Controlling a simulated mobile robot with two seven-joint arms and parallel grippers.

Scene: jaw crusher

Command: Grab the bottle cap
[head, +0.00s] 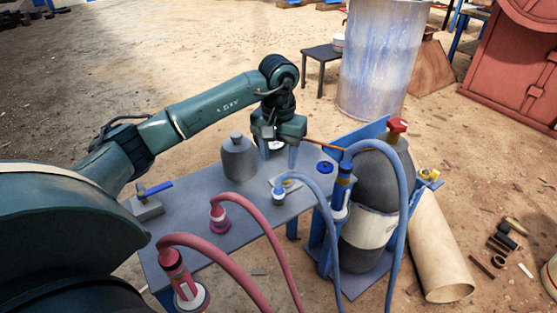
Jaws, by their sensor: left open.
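My left gripper (278,155) points down above the far part of the grey table (240,225), its fingers apart. A small pale spot shows between the fingers; I cannot tell what it is. A grey bottle (239,165) with a narrow top (236,136) stands upright just left of the gripper, apart from it. A small round dark-blue piece (325,167), which may be the bottle cap, lies at the table's right end, right of the gripper. My right gripper is not in view.
Red hoses (255,210) and a blue hose (318,190) arch over the table. A large grey cylinder (385,165) with a red valve (397,126) stands in a blue stand at right. A blue-handled tool (155,188) lies on a grey block at the table's left.

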